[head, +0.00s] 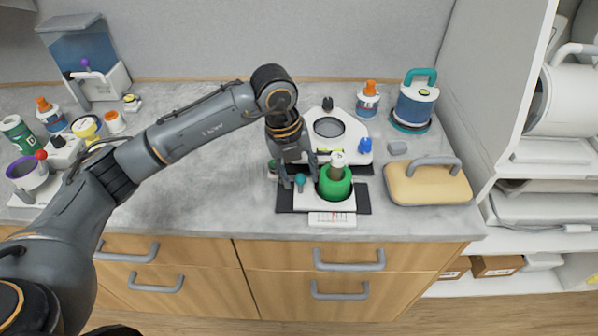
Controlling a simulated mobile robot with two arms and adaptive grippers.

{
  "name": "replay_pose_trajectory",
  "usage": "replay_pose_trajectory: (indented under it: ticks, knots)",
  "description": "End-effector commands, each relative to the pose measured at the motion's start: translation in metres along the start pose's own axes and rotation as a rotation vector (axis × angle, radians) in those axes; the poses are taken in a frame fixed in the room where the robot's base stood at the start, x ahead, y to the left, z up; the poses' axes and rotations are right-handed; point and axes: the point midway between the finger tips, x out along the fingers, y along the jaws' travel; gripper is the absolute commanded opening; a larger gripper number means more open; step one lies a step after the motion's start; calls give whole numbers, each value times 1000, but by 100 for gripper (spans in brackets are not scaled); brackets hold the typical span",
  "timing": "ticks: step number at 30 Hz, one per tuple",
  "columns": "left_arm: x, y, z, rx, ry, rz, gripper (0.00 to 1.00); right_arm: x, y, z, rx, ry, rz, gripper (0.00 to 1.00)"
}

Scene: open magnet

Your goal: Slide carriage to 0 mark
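The device stands on the grey counter, with a white body (352,151) that has a round dark window. In front of it, a white carriage plate (311,201) sits on a black base (364,197) and carries a green cylinder (334,188) with a brown and white top. A small teal knob (300,179) is at the carriage's left side. A scale strip (332,219) with red marks lies at the front; its numbers are too small to read. My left gripper (299,180) points down with its fingers apart, on either side of the teal knob; contact cannot be told. My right gripper is out of view.
A teal-handled container (415,101) and an orange-capped bottle (368,100) stand behind. Bottles and jars crowd the left; the counter left of the device is clear.

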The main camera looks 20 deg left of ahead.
Motion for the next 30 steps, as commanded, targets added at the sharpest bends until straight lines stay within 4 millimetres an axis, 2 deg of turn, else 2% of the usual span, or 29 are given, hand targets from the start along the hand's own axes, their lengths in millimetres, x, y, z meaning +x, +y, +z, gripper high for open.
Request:
replay_pose_trajectory:
  ticks: [1, 6, 7, 13, 18, 25, 26, 29, 30]
  knots:
    - [0, 0, 0, 0, 0, 0, 39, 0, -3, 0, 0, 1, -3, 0]
    - [0, 0, 0, 0, 0, 0, 4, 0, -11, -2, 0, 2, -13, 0]
    - [0, 0, 0, 0, 0, 0, 0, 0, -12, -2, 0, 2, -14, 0]
    - [0, 0, 0, 0, 0, 0, 0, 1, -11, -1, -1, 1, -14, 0]
    - [2, 4, 1, 0, -1, 0, 0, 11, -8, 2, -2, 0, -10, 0]
    - [-1, 4, 1, 0, 0, 1, 0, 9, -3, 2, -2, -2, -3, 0]
    - [-1, 4, 1, 0, 0, 1, 26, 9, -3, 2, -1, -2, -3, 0]
    - [-1, 4, 1, 0, 0, 1, 46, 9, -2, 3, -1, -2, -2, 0]
    - [-1, 4, 1, 0, 0, 1, 47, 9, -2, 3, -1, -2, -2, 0]
